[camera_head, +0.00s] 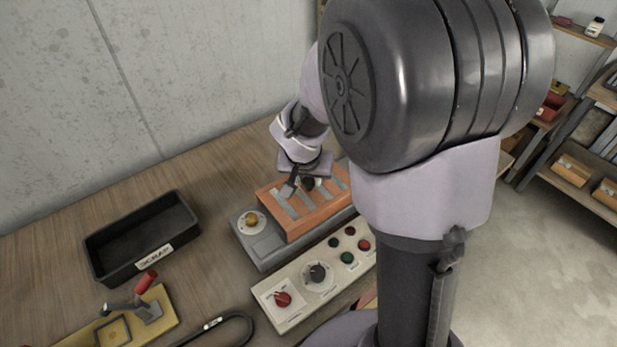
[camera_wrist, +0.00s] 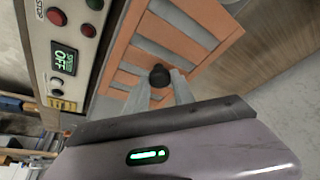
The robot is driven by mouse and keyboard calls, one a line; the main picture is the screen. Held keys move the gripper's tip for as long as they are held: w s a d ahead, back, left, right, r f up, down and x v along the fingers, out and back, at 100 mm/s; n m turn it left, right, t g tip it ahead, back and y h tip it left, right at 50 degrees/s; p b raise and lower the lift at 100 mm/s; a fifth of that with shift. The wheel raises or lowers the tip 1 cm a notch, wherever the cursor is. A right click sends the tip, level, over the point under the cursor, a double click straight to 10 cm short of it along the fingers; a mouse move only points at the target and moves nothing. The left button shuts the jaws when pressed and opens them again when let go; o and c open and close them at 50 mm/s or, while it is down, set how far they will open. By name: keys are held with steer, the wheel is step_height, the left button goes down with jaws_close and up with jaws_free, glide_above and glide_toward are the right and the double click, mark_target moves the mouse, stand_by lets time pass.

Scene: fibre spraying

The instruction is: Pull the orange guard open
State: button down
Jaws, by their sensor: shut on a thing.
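The orange guard (camera_head: 293,233) is a slatted cover on a grey machine base (camera_head: 262,247) on the bench. It also shows in the wrist view (camera_wrist: 121,55), with grey showing between its orange bars. A round black knob (camera_wrist: 160,75) sits on the guard. My gripper (camera_wrist: 161,88) is shut on this knob, one finger on each side of it. In the head view my gripper (camera_head: 299,184) comes down on the guard from above. My arm hides the guard's right end, and I cannot tell how far the guard is tilted.
A control panel (camera_head: 292,312) with knobs and buttons lies in front of the machine; its display in the wrist view (camera_wrist: 64,60) reads OFF. A black SCRAP bin (camera_head: 118,262) and a red-handled toggle clamp (camera_head: 146,284) stand left. Bench between bin and machine is clear.

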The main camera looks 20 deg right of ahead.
steer(key=shift+d, duration=0.1)
steer(key=shift+w+d+p, duration=0.7)
steer(key=shift+d+p, duration=1)
steer(key=shift+d, duration=1.85)
steer(key=shift+w+d+p, duration=0.7)
steer(key=shift+d+p, duration=0.95)
steer(key=shift+d, duration=1.85)
steer(key=shift+w+d+p, duration=0.7)
steer(key=shift+d+p, duration=1)
steer(key=shift+d, duration=1.85)
steer(key=c, duration=1.1)
jaws_free()
steer(key=p+v, duration=0.2)
steer(key=v, duration=1.5)
steer(key=shift+r, duration=0.2)
